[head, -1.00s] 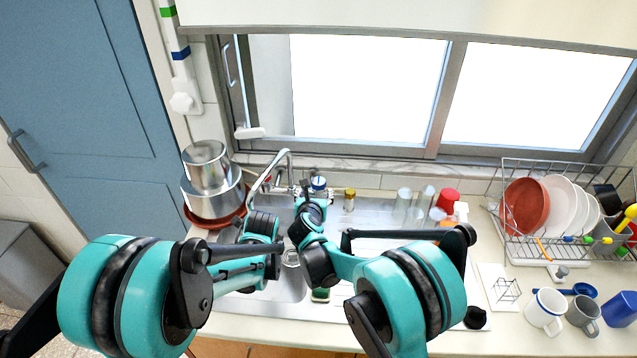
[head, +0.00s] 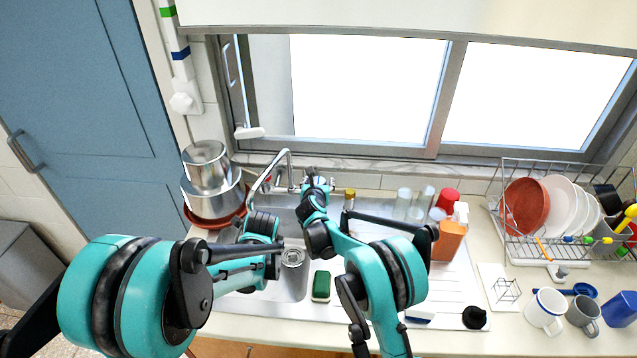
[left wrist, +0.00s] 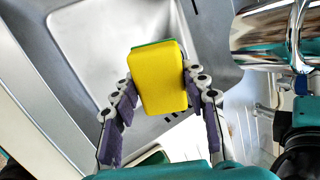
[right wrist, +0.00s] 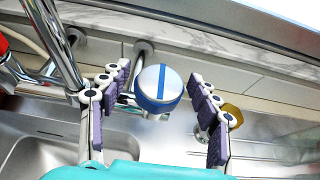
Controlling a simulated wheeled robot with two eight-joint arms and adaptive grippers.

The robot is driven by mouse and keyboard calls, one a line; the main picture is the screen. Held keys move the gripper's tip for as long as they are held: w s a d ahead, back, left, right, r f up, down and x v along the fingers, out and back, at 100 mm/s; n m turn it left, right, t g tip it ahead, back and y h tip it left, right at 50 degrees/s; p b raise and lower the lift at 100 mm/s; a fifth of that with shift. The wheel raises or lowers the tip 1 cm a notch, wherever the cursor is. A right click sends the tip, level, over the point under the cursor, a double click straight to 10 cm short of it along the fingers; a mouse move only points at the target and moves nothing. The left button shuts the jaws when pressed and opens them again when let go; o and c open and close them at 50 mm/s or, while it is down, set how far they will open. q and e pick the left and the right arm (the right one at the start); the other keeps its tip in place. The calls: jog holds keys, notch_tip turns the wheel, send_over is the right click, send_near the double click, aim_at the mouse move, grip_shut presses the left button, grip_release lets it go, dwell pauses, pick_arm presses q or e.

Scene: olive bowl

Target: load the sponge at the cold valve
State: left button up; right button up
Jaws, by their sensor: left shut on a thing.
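My left gripper (left wrist: 158,80) is shut on a yellow sponge (left wrist: 160,88) with a green layer, held over the sink. In the head view that gripper and sponge are hidden by my left arm. The cold valve (right wrist: 158,88) has a round white knob with a blue band and stripe. My right gripper (right wrist: 158,78) is open, with its fingers on either side of the knob in the right wrist view, apart from it. How deep the knob sits between them I cannot tell. In the head view my right gripper (head: 315,180) covers the valve.
A second, green-topped sponge (head: 321,286) lies by the sink's front right. The chrome faucet (head: 270,172) rises left of my right gripper. A brass-coloured cap (right wrist: 232,114) is close to its right finger. An orange spray bottle (head: 447,240) and glasses (head: 410,203) stand to the right.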

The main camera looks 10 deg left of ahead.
jog(key=c, duration=1)
jog(key=shift+n+y, duration=1.1)
jog(key=shift+y, duration=0.2)
jog(key=o, duration=1.2)
jog(key=shift+s, duration=0.1)
